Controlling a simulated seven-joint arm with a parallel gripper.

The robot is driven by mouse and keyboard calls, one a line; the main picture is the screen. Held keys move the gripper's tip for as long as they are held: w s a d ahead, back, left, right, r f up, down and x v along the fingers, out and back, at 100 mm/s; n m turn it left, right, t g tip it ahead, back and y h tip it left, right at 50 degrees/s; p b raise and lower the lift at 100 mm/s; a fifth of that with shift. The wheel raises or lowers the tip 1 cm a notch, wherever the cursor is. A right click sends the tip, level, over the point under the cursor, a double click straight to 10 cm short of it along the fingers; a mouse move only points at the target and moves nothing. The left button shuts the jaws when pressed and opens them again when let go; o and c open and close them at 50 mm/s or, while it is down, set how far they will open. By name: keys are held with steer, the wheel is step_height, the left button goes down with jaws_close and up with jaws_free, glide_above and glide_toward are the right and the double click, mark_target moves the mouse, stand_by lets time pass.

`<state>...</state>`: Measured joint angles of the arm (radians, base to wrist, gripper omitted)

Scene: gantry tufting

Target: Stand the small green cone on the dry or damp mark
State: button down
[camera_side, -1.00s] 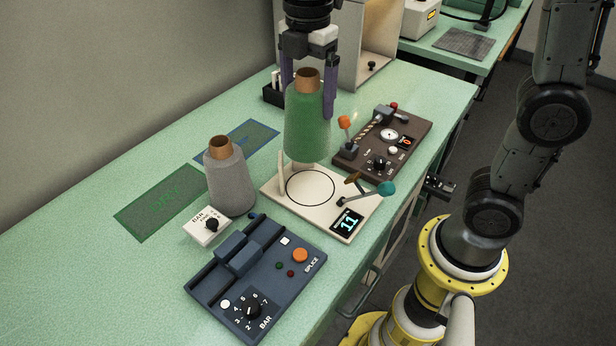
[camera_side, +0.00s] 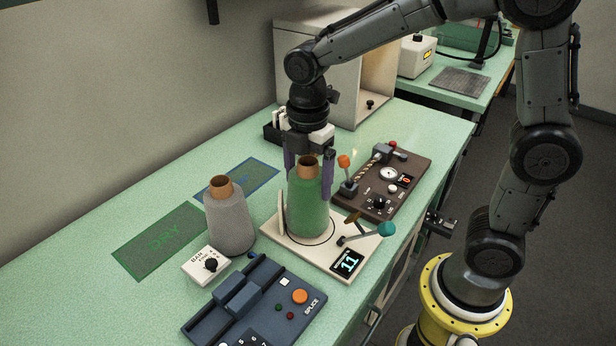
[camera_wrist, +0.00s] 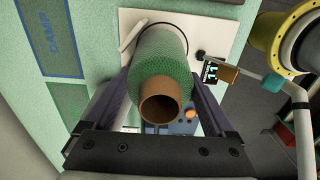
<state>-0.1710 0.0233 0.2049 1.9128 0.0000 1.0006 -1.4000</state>
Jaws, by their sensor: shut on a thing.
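The small green cone (camera_side: 308,210), with a brown tube top, is upright over the ringed circle of the white plate (camera_side: 346,244). Its base looks down on the plate, though a slight gap cannot be ruled out. My gripper (camera_side: 308,185) is shut on the green cone, a finger on each side. In the wrist view the cone (camera_wrist: 162,62) shows from above between the fingers. The green dry mark (camera_side: 160,240) lies flat and bare at the left. The blue damp mark (camera_side: 238,181) lies behind the grey cone, which covers part of it.
A grey cone (camera_side: 230,222) stands left of the plate, beside a small white dial box (camera_side: 208,265). A blue splice unit (camera_side: 255,300) is in front. A brown control panel (camera_side: 385,185) and a teal-knobbed lever (camera_side: 386,229) are at the right.

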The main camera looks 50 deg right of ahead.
steer(key=shift+f, duration=0.2)
jaws_free()
step_height(320, 180, up, 13)
steer(key=shift+d, duration=0.1)
steer(key=shift+s+r, duration=0.2)
steer(key=shift+r, duration=0.25)
steer(key=s+d+m+t, duration=0.2)
steer(key=s+d+m, duration=0.1)
steer(key=s+m, duration=0.4)
steer(key=shift+s+f, duration=0.25)
steer(key=shift+f, duration=0.15)
steer(key=s+f+m+t, duration=0.1)
steer(key=s+f+m, duration=0.1)
steer(key=m, duration=0.1)
steer(key=s+d+f+m+t, duration=0.1)
steer(key=s+m, duration=0.2)
steer(key=m, duration=0.1)
steer(key=s+d+f+m+t, duration=0.1)
steer(key=s+f+m, duration=0.1)
steer(key=s+m, duration=0.1)
steer(key=shift+s+d+f, duration=0.15)
steer(key=shift+d+f, duration=0.05)
steer(key=shift+f, duration=0.15)
steer(key=shift+c, duration=0.3)
steer(key=shift+s+f+m+t, duration=0.2)
steer(key=shift+m+t, duration=0.1)
steer(key=shift+m, duration=0.2)
steer(key=shift+c, duration=0.9)
